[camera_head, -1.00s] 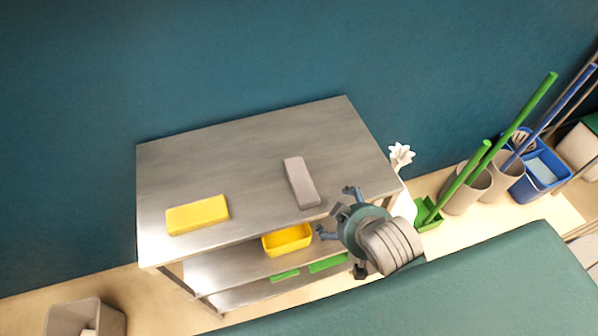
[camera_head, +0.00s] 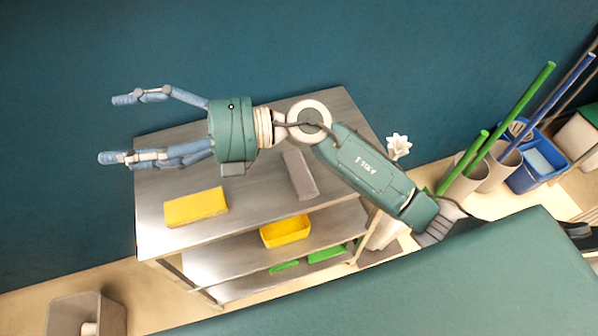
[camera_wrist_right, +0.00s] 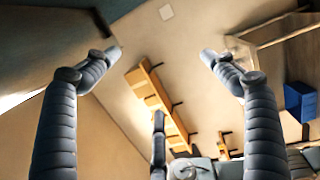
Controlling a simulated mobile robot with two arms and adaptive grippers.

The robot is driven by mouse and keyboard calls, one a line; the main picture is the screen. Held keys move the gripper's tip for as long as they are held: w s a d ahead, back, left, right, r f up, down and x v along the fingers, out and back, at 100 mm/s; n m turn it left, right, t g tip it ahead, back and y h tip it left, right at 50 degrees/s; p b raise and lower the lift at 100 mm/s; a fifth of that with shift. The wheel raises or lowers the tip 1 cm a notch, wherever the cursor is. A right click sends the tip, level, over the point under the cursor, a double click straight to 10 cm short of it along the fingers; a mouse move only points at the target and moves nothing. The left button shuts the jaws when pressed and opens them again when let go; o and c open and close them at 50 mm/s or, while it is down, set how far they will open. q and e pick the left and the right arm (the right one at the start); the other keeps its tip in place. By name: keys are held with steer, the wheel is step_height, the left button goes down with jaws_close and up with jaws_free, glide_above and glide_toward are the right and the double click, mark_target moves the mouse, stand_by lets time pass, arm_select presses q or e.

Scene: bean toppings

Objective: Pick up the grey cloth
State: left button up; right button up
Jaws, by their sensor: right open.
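The grey cloth (camera_head: 300,176) is a folded oblong lying on the top of the steel table (camera_head: 260,207), right of the middle; its upper end is close to my right arm in the picture. My right gripper (camera_head: 112,128) is open and empty, its fingers pointing left, past the table's left edge and well to the left of the cloth. In the right wrist view the fingers (camera_wrist_right: 160,50) are spread with nothing between them, and the cloth does not show there. My left gripper is not in view.
A yellow cloth (camera_head: 196,207) lies on the table's left part. A yellow bin (camera_head: 286,231) and green items sit on the shelves below. Grey tubes with long green and blue handles and a blue bin (camera_head: 538,165) stand at the right. A grey bin (camera_head: 87,315) stands at lower left.

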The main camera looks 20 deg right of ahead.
step_height(320, 180, down, 6)
steer(key=f+n+g+h, duration=0.1)
steer(key=n+g+h, duration=0.1)
steer(key=h, duration=0.1)
steer(key=h+p, duration=0.1)
steer(key=h, duration=1.5)
glide_above(295, 173)
steer(key=shift+m, duration=0.3)
step_height(295, 173, down, 18)
steer(key=shift+s+a+r, duration=0.1)
steer(key=shift+a, duration=0.05)
steer(key=f+p, duration=0.1)
steer(key=f, duration=0.1)
steer(key=f+p, duration=0.1)
steer(key=f, duration=0.2)
steer(key=shift+d+f+p, duration=0.2)
steer(key=shift+f+p, duration=0.1)
steer(key=shift+p, duration=0.1)
steer(key=shift+f, duration=0.2)
steer(key=c, duration=1.4)
steer(key=shift+o, duration=0.2)
